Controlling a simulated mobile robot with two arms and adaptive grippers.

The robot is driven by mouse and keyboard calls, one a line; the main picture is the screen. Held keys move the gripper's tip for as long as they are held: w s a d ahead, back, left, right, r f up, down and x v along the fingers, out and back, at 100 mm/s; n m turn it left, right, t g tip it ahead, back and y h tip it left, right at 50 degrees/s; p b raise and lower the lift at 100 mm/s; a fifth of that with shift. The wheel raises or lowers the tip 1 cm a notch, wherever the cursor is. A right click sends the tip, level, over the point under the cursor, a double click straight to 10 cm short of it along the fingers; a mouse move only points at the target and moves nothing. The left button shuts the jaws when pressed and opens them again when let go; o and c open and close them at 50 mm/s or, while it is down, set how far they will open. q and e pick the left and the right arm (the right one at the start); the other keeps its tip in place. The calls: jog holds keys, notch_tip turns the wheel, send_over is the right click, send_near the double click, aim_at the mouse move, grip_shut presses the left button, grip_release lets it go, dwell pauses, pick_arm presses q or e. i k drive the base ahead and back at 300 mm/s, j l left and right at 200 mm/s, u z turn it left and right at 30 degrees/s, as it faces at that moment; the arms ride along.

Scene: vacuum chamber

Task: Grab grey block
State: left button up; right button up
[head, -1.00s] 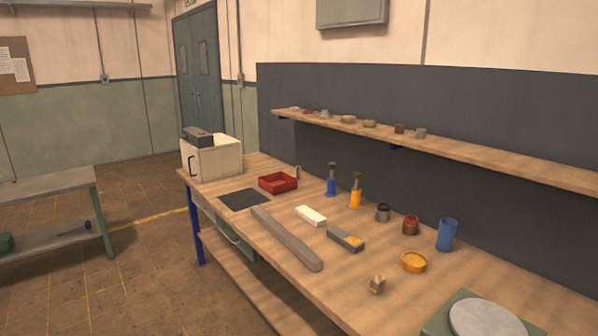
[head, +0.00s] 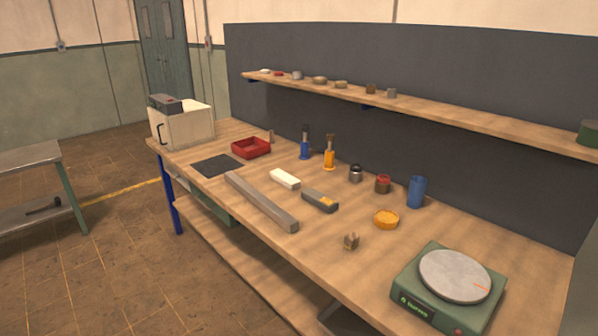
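A short grey block (head: 314,199) with a yellow patch on its top lies on the wooden workbench, near the middle of the head view. A long grey-brown bar (head: 258,201) lies to its left, along the bench's front side. I cannot tell which of these two is the grey block of the task. A white block (head: 285,178) lies just behind the short grey block, apart from it. Neither of my grippers is in view.
The workbench (head: 300,262) also carries a red tray (head: 251,147), a dark mat (head: 215,165), a cream box (head: 184,126), blue and orange-handled tools, small jars, a blue cup (head: 416,191), a yellow dish (head: 386,219) and a green scale (head: 449,288). A shelf (head: 430,109) runs above.

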aim_at(328, 204)
jog(key=i+j+z, duration=0.1)
jog(key=j, duration=0.25)
jog(key=i+j+z, duration=0.1)
jog(key=i+j, duration=0.2)
jog(key=i+j+z, duration=0.1)
jog(key=j, duration=0.35)
